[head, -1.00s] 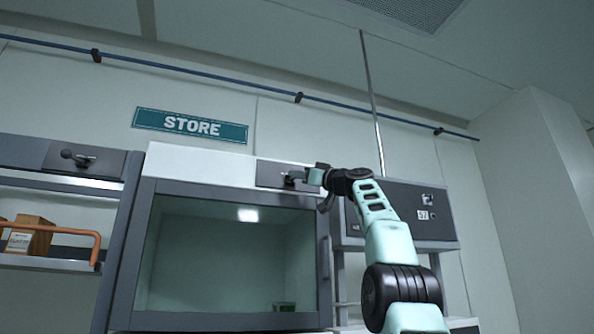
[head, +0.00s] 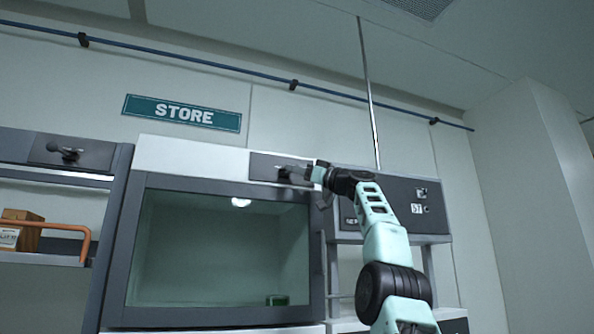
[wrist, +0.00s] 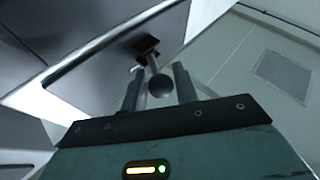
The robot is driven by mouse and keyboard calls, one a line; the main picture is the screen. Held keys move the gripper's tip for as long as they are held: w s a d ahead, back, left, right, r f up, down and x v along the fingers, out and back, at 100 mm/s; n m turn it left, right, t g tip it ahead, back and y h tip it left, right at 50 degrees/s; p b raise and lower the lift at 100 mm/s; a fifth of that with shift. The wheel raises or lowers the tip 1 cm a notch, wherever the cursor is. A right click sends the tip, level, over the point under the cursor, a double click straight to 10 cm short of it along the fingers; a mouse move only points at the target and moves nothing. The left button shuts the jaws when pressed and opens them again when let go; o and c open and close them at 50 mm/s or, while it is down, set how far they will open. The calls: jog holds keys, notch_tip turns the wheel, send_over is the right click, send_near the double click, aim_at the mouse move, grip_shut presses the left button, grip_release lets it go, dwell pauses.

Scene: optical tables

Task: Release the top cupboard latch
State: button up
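The top cupboard latch (head: 284,173) is a dark lever on a dark plate at the upper right of the glass-fronted cupboard (head: 205,161). In the wrist view the latch's black ball knob (wrist: 159,86) lies between my two fingers, its stem running back to a dark mount (wrist: 146,46). My gripper (head: 314,174) is at the right end of the latch in the head view. In the wrist view my gripper (wrist: 158,74) has its fingers apart, with a gap beside the knob. Whether either finger touches the knob cannot be told.
A dark control box (head: 391,206) stands right of the cupboard, close under my arm. At the left, another latch (head: 66,152) sits above a shelf with a brown box (head: 22,235) and an orange rail (head: 62,228). A green item (head: 277,300) is inside the cupboard.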

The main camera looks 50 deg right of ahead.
jog(key=shift+o, duration=1.1)
jog(key=shift+d+f, duration=0.1)
jog(key=shift+d, duration=0.05)
jog(key=b+v, duration=0.8)
jog(key=v, duration=0.9)
jog(key=shift+s, duration=0.2)
